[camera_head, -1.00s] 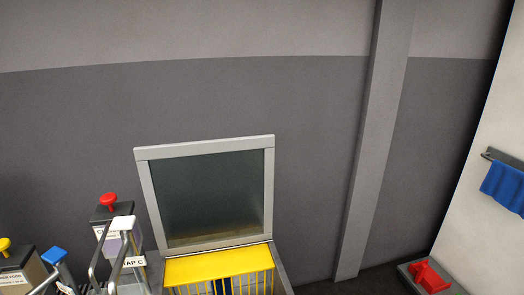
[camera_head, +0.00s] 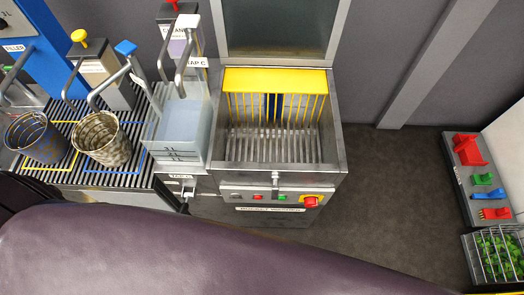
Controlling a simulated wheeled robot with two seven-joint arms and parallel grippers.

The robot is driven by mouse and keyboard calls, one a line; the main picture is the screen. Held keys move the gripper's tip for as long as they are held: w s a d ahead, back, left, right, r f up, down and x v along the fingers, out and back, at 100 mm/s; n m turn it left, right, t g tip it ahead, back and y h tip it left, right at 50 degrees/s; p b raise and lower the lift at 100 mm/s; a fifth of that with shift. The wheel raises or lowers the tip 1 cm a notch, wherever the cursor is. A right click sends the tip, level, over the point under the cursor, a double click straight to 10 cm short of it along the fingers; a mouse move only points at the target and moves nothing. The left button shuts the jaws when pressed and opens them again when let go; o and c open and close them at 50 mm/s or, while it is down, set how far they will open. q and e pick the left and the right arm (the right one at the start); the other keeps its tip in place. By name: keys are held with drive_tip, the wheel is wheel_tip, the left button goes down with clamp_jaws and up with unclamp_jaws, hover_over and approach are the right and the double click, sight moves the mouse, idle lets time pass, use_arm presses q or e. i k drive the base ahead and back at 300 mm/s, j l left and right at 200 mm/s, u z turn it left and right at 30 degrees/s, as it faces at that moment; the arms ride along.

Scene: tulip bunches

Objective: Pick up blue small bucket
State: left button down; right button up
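A dark blue-grey small bucket (camera_head: 37,140) stands upright at the far left on a black slatted rack, inside a yellow outline. A mottled beige and grey bucket (camera_head: 102,138) stands to its right inside a blue outline. A clear, graduated container (camera_head: 182,128) with volume marks stands further right under a tap. Neither of my grippers is in view. A large smooth purple-brown shape fills the bottom of the view and hides what lies below.
A metal washing basin (camera_head: 277,150) with a yellow guard stands in the middle, with buttons on its front. A grey tray with red, green and blue items (camera_head: 481,178) lies at the right. The floor between is clear.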

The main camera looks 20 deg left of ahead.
sight(32, 134)
drive_tip(key=u, duration=2.4)
